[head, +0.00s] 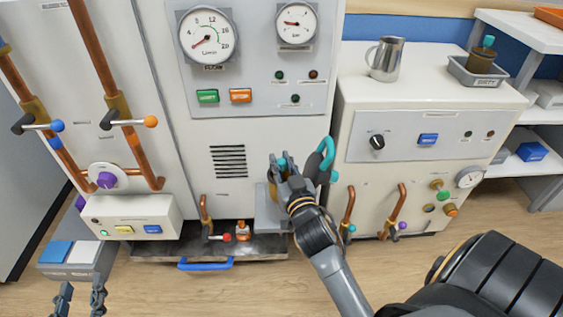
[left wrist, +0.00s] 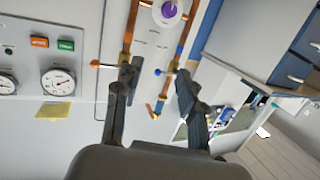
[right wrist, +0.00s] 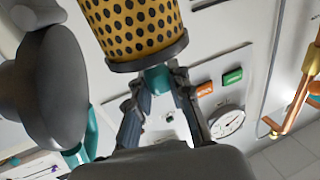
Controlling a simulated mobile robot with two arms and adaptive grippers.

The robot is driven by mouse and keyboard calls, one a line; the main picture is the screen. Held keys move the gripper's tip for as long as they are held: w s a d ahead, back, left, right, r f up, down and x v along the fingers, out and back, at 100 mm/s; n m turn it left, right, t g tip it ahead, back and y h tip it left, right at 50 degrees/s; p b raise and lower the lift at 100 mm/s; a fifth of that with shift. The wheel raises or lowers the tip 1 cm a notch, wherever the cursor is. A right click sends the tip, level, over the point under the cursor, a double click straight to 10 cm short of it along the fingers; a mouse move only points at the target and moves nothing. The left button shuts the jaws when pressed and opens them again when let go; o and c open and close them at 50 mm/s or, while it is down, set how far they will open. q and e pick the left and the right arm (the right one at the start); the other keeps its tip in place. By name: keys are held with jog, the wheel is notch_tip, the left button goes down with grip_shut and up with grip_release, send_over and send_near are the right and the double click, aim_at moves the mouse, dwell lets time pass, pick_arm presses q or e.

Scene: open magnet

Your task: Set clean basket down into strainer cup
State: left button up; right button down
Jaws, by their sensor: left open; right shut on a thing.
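The clean basket (right wrist: 132,28) is a yellow perforated cylinder with a dark rim and a teal knob. My right gripper (right wrist: 160,85) is shut on the knob; the basket's far end runs out of the right wrist view. My left gripper (left wrist: 155,75) is open and empty, also at the lower left of the head view (head: 80,298).
A large grey rounded part (right wrist: 38,90) is close beside the basket in the right wrist view. A tray marked dirty (head: 478,76) holds a brown basket with a teal knob, near a metal jug (head: 386,59). Copper pipes and levers line the machine fronts.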

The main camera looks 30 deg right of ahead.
pick_arm(q)
jog(key=shift+s+a+f+g, duration=0.15)
jog(key=shift+f+g, duration=0.25)
jog(key=shift+f, duration=0.15)
jog(key=shift+s+a+f, duration=0.1)
jog(key=shift+f, duration=0.15)
jog(key=shift+s+f+g+y, duration=0.1)
jog(key=shift+f+g+y, duration=0.2)
jog(key=shift+g, duration=0.1)
jog(key=shift+s+a+f+g+p, duration=0.15)
jog(key=shift+s+f+g+p, duration=0.1)
jog(key=shift+f, duration=0.2)
jog(key=shift+s+a+f+g+p, duration=0.15)
jog(key=shift+s+f+g, duration=0.1)
jog(key=shift+f, duration=0.15)
jog(key=shift+w+r, duration=0.1)
dwell(0.6)
pick_arm(e)
jog(key=shift+f, duration=0.2)
pick_arm(q)
jog(key=shift+w+d+r+t, duration=0.15)
jog(key=shift+w+r+t, duration=0.1)
jog(key=shift+r, duration=0.2)
jog(key=shift+w+d+r+t, duration=0.1)
jog(key=shift+w+r+t, duration=0.15)
jog(key=shift+r, duration=0.15)
pick_arm(e)
jog(key=shift+f, duration=0.1)
